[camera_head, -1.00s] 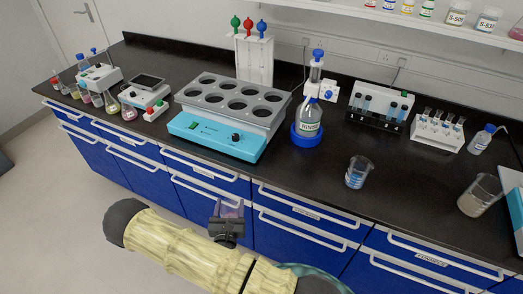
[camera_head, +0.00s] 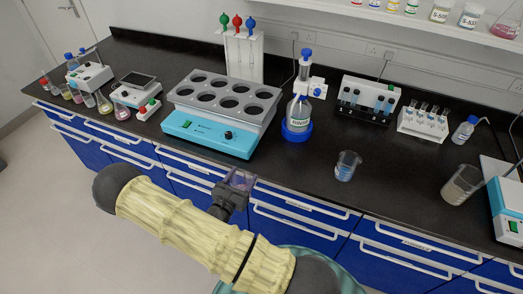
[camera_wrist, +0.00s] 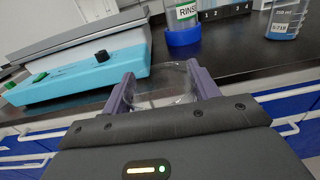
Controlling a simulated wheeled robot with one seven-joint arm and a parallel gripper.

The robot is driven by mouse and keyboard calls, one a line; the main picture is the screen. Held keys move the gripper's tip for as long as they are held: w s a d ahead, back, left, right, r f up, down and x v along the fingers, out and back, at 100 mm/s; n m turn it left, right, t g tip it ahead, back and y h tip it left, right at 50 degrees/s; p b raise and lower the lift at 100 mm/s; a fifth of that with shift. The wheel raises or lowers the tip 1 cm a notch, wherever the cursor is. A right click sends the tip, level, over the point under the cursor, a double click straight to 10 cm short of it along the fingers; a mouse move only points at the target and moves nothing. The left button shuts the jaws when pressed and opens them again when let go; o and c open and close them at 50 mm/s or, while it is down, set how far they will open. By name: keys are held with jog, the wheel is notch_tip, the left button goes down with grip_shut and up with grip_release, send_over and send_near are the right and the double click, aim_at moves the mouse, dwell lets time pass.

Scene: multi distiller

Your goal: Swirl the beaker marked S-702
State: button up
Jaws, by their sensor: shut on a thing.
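My gripper (camera_head: 240,180) is shut on a clear glass beaker (camera_wrist: 165,82), held between its purple fingers in the wrist view (camera_wrist: 162,92). I cannot read a mark on this beaker. It is small in the head view, in front of the counter's front edge below the turquoise water bath. Another beaker with blue liquid (camera_head: 346,168) stands on the counter to the right. Its label in the wrist view (camera_wrist: 288,20) looks like S-718. A larger beaker with greyish contents (camera_head: 461,186) stands farther right.
The turquoise water bath (camera_head: 205,136) and the blue-based rinse bottle (camera_head: 298,115) stand behind the gripper. Racks of tubes (camera_head: 366,99) stand at the back. Drawer handles (camera_head: 300,203) jut below the counter edge.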

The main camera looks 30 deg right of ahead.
jog(key=s+d+r+m+g+h+p, duration=0.2)
jog(key=d+r+m+g+p, duration=0.3)
jog(key=r+g, duration=0.3)
jog(key=shift+s+r+m+h+p, duration=0.2)
jog(key=shift+r+m+h+p, duration=0.2)
jog(key=shift+h+p, duration=0.2)
jog(key=shift+s+d+r+m+g+p, duration=0.15)
jog(key=shift+d+m+g+p, duration=0.1)
jog(key=shift+g, duration=0.25)
jog(key=shift+s+d+r+m+g+p, duration=0.1)
jog(key=shift+m+g+p, duration=0.15)
jog(key=shift+g, duration=0.25)
